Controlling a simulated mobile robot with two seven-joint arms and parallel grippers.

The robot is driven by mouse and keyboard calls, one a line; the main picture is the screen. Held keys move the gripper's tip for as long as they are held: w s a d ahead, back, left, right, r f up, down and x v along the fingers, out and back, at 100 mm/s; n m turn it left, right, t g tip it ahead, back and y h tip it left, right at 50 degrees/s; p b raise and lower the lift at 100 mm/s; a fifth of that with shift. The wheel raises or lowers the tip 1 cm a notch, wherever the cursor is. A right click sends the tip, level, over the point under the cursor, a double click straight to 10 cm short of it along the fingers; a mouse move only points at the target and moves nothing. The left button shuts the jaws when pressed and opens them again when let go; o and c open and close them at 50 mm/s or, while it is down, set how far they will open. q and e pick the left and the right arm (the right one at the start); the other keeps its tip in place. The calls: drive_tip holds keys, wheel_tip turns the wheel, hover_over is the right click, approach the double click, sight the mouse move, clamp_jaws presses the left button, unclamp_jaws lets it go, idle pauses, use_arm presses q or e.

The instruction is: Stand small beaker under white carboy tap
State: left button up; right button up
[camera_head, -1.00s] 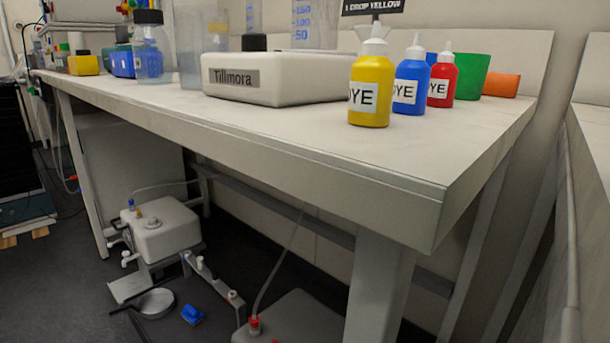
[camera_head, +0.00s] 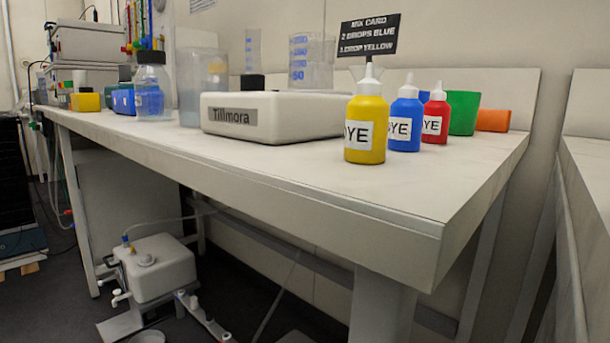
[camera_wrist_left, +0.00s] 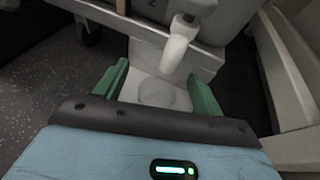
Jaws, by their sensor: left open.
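The white carboy (camera_head: 160,268) stands low under the bench in the head view, with a small white tap (camera_head: 120,299) on its left side. In the left wrist view a white tap (camera_wrist_left: 178,50) hangs ahead of my left gripper (camera_wrist_left: 158,88). The gripper's green fingers are open and apart. Between and beyond them a faint round shape (camera_wrist_left: 157,93) lies on a pale plate below the tap. I cannot tell whether it is a small clear beaker or a round mark. My right gripper is in neither view.
The bench (camera_head: 300,190) holds yellow (camera_head: 365,115), blue (camera_head: 405,120) and red dye bottles (camera_head: 437,115), a Tillmora device (camera_head: 275,115), a large graduated beaker (camera_head: 312,62) and a mix card (camera_head: 370,36). A round dish (camera_head: 147,337) is cut off at the bottom edge. A bench leg (camera_head: 380,308) stands right.

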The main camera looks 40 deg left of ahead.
use_arm(q)
drive_tip(key=shift+s, duration=0.15)
drive_tip(key=p+v, duration=0.3)
drive_tip(key=v, duration=0.5)
drive_tip(key=shift+r+p, duration=0.4)
